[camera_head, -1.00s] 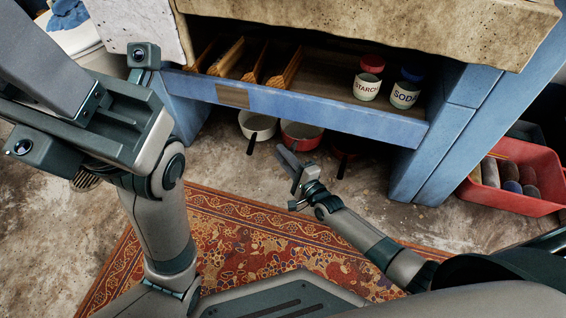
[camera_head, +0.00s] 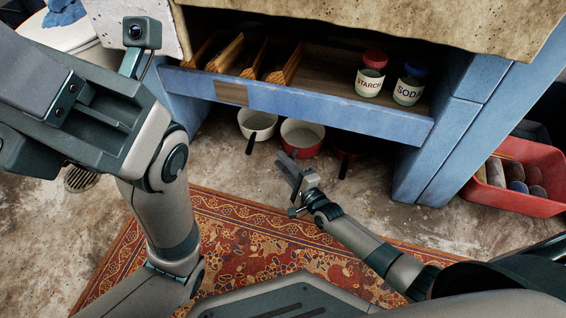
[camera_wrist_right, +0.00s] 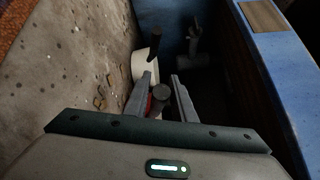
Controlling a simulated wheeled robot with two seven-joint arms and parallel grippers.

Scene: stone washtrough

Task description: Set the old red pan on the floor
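A red pan (camera_head: 303,137) with a pale inside sits on the floor under the blue washtrough stand, between two other pans. Its handle is mostly hidden by my right gripper in the head view. My right gripper (camera_head: 291,172) is low in front of this pan, with its fingers apart. In the right wrist view the open fingers (camera_wrist_right: 163,95) stand on either side of a dark round handle end (camera_wrist_right: 162,91), with a bit of red beside it. I cannot tell whether they touch it. My left arm is at the left; its fingers are out of view.
A white pan (camera_head: 257,120) stands left of the red pan and a dark red pan (camera_head: 347,146) right of it, both with dark handles. The blue shelf (camera_head: 290,106) overhangs them. A red crate (camera_head: 515,199) stands right. A patterned rug (camera_head: 240,240) covers the front floor.

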